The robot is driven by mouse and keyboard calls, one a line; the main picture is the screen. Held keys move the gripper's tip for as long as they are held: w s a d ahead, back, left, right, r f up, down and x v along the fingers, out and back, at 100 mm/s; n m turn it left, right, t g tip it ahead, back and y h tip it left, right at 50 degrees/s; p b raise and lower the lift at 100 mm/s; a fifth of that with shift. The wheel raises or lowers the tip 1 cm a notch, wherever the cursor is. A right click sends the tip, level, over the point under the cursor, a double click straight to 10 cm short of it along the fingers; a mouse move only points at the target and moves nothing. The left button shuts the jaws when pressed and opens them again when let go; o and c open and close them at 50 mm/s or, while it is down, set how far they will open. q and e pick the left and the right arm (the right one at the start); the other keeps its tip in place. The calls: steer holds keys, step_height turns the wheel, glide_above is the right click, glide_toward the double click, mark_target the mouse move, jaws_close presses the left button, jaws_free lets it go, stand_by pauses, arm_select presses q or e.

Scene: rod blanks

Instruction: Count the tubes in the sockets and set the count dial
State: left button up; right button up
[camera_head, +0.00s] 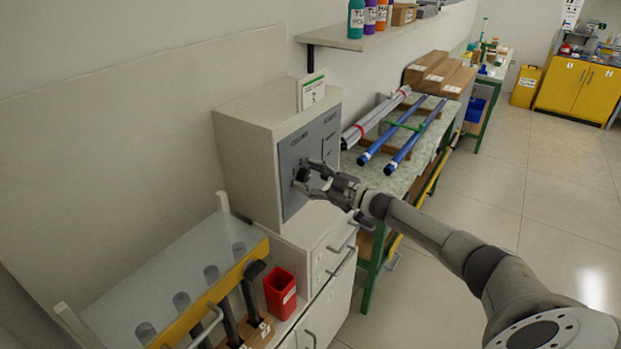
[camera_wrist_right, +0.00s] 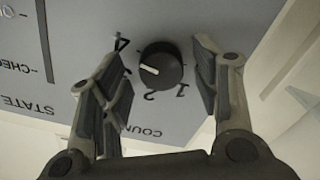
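The count dial (camera_wrist_right: 160,68) is a round black knob on a grey panel (camera_wrist_right: 200,20). My right gripper (camera_wrist_right: 165,75) is open, with one finger on each side of the dial and gaps between. In the head view my right gripper (camera_head: 308,176) is at the panel. Dark upright bars (camera_head: 252,288), perhaps the tubes, stand in a brown block (camera_head: 258,333) at lower left. My left gripper is out of view.
A yellow rail (camera_head: 215,292) crosses the dark bars. A red bin (camera_head: 280,292) stands beside them. Blue rods (camera_head: 405,140) lie on a bench right of the panel cabinet (camera_head: 245,165). A shelf (camera_head: 350,38) with bottles is above. The floor at right is clear.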

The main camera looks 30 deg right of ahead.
steer(key=shift+s, duration=0.1)
steer(key=shift+s+f, duration=0.1)
steer(key=shift+s, duration=0.1)
steer(key=v, duration=1.1)
steer(key=shift+s+d, duration=0.15)
steer(key=shift+s, duration=0.05)
stand_by(0.3)
